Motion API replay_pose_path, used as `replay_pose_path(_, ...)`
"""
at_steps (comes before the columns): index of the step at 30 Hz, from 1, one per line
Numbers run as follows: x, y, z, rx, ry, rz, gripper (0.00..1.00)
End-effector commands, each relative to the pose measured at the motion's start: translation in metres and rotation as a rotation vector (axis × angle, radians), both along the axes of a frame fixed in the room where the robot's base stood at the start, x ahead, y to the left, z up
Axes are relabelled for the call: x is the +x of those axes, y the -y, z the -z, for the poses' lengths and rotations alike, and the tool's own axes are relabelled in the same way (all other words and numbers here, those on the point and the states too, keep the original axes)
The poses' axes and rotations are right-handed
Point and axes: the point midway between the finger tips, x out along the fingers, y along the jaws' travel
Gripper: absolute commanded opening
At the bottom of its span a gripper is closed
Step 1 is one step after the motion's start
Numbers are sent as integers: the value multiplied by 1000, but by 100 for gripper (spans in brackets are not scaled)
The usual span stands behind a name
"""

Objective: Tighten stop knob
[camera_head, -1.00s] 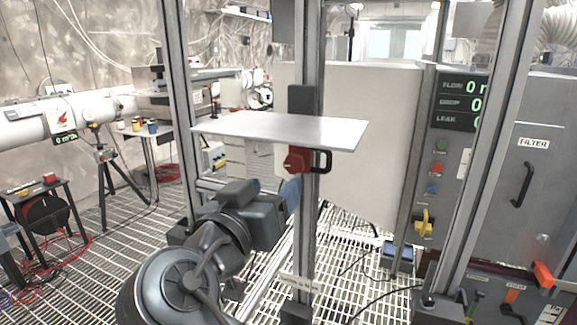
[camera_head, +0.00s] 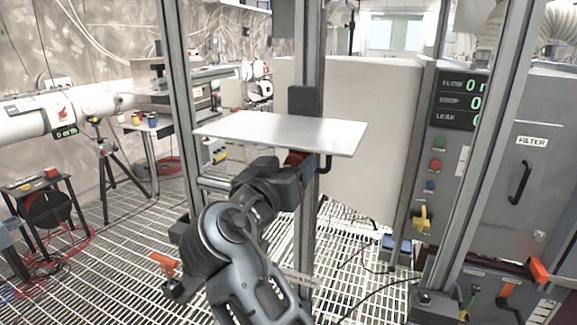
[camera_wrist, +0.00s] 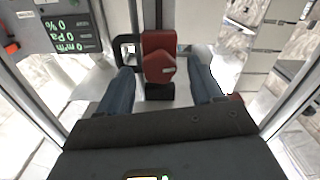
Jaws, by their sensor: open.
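The red stop knob (camera_head: 295,158) is on the upright post just under the white shelf plate (camera_head: 290,131). In the head view my gripper (camera_head: 297,174) is at the knob and hides most of it. In the wrist view the red knob (camera_wrist: 159,68) appears between the two blue fingertips of my open gripper (camera_wrist: 160,72), with a visible gap on each side. I cannot tell how deep the fingers reach around it. A black handle (camera_head: 325,163) sticks out right of the knob.
The plate lies close above my gripper. A frame upright (camera_head: 182,110) stands to the left and another (camera_head: 490,160) to the right. A control panel (camera_head: 440,180) with displays and a yellow handle is at the right. Grating covers the floor.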

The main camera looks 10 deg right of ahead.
Motion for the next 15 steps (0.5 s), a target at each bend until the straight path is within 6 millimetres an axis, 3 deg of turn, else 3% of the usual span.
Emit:
replay_pose_path(2, 0, 0, 0, 0, 0, 0, 64)
replay_pose_path(15, 0, 0, 0, 0, 0, 0, 22)
